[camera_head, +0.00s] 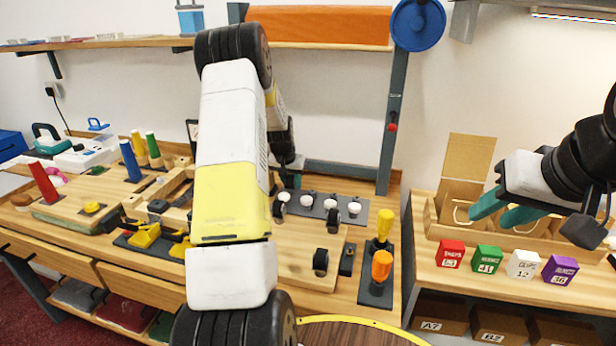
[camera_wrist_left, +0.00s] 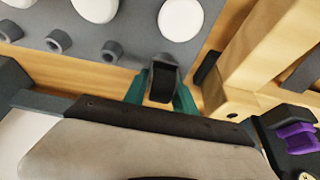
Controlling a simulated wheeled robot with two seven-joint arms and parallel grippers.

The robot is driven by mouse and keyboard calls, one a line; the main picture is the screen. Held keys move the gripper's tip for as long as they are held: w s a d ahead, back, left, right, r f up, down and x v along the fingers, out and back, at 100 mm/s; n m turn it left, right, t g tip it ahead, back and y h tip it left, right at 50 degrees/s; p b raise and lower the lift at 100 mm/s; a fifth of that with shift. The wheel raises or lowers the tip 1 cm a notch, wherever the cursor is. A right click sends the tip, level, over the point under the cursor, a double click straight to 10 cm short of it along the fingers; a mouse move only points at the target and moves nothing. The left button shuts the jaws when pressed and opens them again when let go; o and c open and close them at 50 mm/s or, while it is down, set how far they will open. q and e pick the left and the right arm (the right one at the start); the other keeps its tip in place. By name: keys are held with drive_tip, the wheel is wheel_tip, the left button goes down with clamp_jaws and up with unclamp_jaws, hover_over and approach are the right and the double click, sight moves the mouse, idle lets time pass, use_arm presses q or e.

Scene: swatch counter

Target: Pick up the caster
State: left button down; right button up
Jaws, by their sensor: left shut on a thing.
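My left gripper (camera_head: 290,176) reaches down behind my forearm to the back of the counter. In the left wrist view its teal fingers (camera_wrist_left: 161,95) are shut on a dark caster (camera_wrist_left: 163,80), beside the edge of a grey strip. In the head view this caster is not clear. Other dark wheels (camera_head: 320,262) sit along the wooden board. My right gripper (camera_head: 500,216) is open at the right, its teal fingers apart in front of a wooden tray, with nothing seen between them.
The grey strip (camera_head: 372,203) carries several white discs and small grey rings. A wooden block (camera_wrist_left: 250,62) stands close right of the left fingers. Yellow and orange-handled tools (camera_head: 381,266) stand right of the board. Coloured cubes (camera_head: 489,259) line the right counter.

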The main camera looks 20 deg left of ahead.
use_arm(q)
drive_tip(key=shift+r, duration=0.5)
drive_tip(key=r, duration=0.2)
drive_tip(key=shift+s+d+r, duration=0.3)
drive_tip(key=shift+d+r, duration=0.05)
drive_tip(key=shift+r, duration=0.05)
drive_tip(key=s+d, duration=0.3)
drive_tip(key=s, duration=0.1)
drive_tip(key=s+d, duration=0.3)
drive_tip(key=s, duration=0.1)
drive_tip(key=s+d+r, duration=0.1)
drive_tip(key=s+d, duration=0.1)
drive_tip(key=s, duration=0.2)
drive_tip(key=shift+s+d+r, duration=0.1)
drive_tip(key=shift+s+d, duration=0.05)
drive_tip(key=shift+d, duration=0.25)
drive_tip(key=shift+r, duration=0.15)
drive_tip(key=shift+r, duration=0.1)
drive_tip(key=shift+s, duration=0.1)
